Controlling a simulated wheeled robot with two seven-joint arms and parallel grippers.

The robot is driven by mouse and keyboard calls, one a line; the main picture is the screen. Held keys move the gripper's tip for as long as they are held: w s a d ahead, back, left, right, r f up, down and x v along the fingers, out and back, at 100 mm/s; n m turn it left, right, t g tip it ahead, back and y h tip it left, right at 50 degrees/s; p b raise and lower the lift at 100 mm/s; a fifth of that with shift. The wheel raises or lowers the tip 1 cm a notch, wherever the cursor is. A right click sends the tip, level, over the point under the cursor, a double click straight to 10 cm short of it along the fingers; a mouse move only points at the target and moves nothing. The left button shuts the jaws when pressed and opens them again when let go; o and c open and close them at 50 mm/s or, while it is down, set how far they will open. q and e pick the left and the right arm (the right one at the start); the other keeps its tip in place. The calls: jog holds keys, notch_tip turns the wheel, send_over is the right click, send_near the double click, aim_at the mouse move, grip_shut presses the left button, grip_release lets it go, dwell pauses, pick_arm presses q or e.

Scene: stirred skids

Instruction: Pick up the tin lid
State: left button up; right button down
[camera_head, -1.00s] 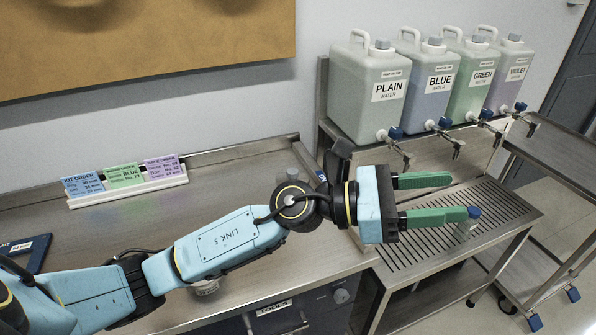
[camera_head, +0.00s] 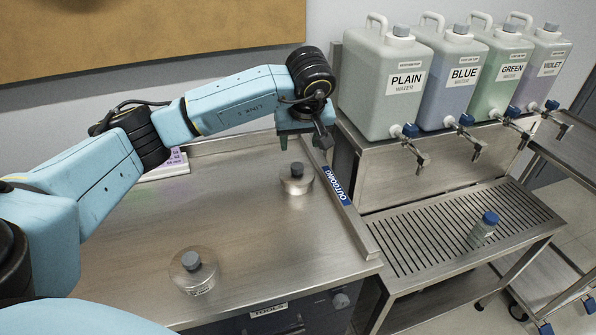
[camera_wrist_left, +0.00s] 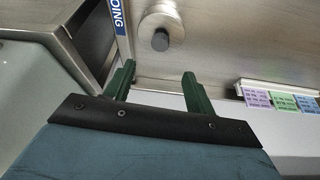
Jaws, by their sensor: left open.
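Two round, shiny vessels with dark grey knob-like tops stand on the steel bench in the head view. One (camera_head: 296,184) is near the bench's right edge, and the other (camera_head: 194,276) is nearer the front. I cannot tell for certain which carries the tin lid. My left gripper (camera_wrist_left: 155,75) is open and empty, with green fingers apart. In the left wrist view, a round metallic thing with a dark knob (camera_wrist_left: 160,40) lies beyond the fingertips, apart from them. In the head view the left fingers are mostly hidden at the arm's end, above the far vessel. My right gripper is not in view.
Several large water jugs with taps (camera_head: 385,85) stand on a raised steel shelf at the right. A blue-capped bottle (camera_head: 484,228) stands on the slotted drain shelf (camera_head: 420,250). A raised edge with an OUTGOING label (camera_head: 337,186) borders the bench. Order cards (camera_wrist_left: 283,101) stand near the wall.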

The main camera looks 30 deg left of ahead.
aim_at(297, 166)
pick_arm(q)
jog(key=x, duration=1)
jog(key=shift+s+d+f, duration=0.1)
jog(key=shift+f, duration=0.25)
jog(key=c, duration=1.1)
